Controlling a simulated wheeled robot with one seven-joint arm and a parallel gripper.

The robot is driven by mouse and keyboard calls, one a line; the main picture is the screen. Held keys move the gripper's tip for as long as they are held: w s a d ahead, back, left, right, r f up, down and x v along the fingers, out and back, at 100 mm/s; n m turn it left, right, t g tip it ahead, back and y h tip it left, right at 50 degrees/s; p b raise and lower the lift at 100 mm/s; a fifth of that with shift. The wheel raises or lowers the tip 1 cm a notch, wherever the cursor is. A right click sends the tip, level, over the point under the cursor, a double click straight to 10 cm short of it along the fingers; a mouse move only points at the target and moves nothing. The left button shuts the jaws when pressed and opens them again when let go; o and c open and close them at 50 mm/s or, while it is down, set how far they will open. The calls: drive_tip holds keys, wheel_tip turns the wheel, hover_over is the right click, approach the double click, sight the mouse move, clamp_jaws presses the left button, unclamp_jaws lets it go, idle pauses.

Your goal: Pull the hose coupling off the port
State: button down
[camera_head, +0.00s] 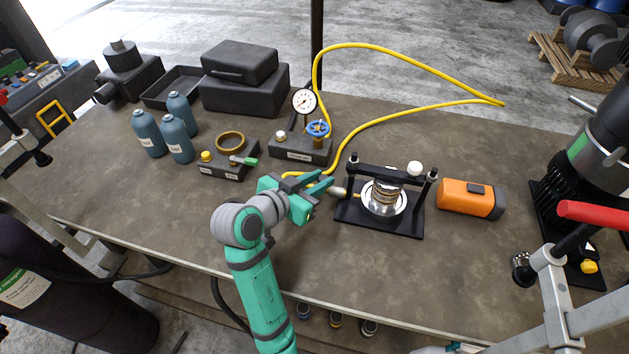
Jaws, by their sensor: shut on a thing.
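The hose coupling (338,191) is a small pale metal piece at the fingertips of my gripper (327,186). My teal gripper is shut on it, and the fingers hide part of it. The yellow hose (350,146) loops over the bench and runs down behind the gripper. The port (357,194) is a short brass stub on the left side of the black fixture (411,222), which holds a stack of metal rings. The coupling is in line with the port and very close to it; I cannot tell whether they touch.
Behind the gripper stand a gauge block (303,150) with a blue handwheel and a small block (228,171) with a green lever. Blue-grey bottles (148,133) and black cases (243,90) are at the back left. An orange box (466,198) lies right of the fixture. The front bench is clear.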

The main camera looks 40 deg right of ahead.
drive_tip(key=shift+w+a, duration=0.2)
drive_tip(key=shift+w, duration=0.1)
drive_tip(key=c, duration=1.8)
unclamp_jaws()
drive_tip(key=shift+s, duration=0.1)
drive_tip(key=v, duration=1)
drive_tip(key=shift+s+a+r, duration=0.15)
drive_tip(key=shift+a+r, duration=0.05)
drive_tip(key=shift+a, duration=0.1)
